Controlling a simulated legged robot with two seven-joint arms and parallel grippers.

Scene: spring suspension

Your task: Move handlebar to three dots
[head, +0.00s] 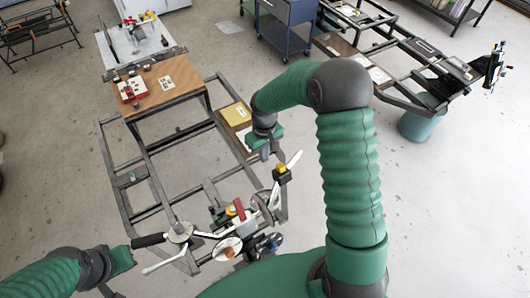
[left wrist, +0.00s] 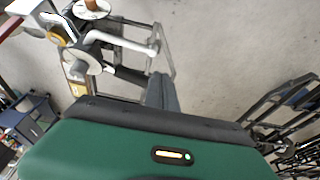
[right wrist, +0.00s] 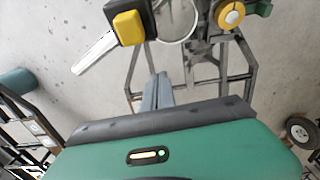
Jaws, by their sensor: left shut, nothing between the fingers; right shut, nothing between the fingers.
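The handlebar (head: 149,240) lies across the near end of the grey metal frame, its black left grip and white lever pointing left. Its right end has a yellow-and-black block (head: 282,172) and another white lever. In the left wrist view a white lever (left wrist: 130,43) lies ahead of my left gripper (left wrist: 160,92). In the right wrist view the yellow-and-black block (right wrist: 127,25) is beyond my right gripper (right wrist: 163,92). Both grippers are shut, empty and apart from the handlebar. I cannot make out the three dots.
A wooden board (head: 180,68) on the frame carries a red tray (head: 130,90) and a white sheet with dark marks. A yellow tray (head: 235,114) sits on the frame's right side. A blue cart (head: 288,28) and a second frame stand farther back.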

